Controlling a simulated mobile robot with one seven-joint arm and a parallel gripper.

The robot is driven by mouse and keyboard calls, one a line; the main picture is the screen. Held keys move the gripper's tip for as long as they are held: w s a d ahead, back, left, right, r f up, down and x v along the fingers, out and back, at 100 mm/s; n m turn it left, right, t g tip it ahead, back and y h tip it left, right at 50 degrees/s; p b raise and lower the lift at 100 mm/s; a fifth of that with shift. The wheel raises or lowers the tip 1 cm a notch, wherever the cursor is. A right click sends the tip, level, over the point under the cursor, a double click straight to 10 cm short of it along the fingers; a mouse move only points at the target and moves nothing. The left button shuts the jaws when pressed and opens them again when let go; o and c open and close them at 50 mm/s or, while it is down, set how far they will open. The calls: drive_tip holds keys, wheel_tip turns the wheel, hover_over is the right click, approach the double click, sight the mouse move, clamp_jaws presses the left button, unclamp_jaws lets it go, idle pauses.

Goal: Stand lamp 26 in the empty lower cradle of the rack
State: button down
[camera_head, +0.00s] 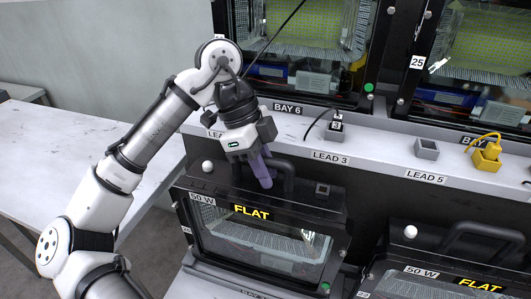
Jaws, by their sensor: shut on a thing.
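My gripper (264,176), with purple fingers, is shut on the black top handle (283,168) of a floodlight housing (265,240). This lamp is upright, with a glass front, a "50 W" label and a yellow "FLAT" label. A small number tag on its left edge (187,230) is too small to read surely. The lamp is at the lower left of the rack, below the lead shelf. A partly hidden bay label (255,294) shows beneath it. I cannot tell whether its base touches the rack. No empty lower cradle is clearly visible.
Another "FLAT" lamp (440,278) stands at the lower right. Two lamps stand above, one tagged 25 (417,62). The lead shelf (375,150) carries a grey socket (426,149) and a yellow plug (486,157). A pale table (60,150) at left is clear.

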drive_tip(key=shift+f, duration=2.15)
drive_tip(key=c, duration=1.3)
unclamp_jaws()
drive_tip(key=shift+f, duration=0.15)
drive_tip(key=v, duration=1.2)
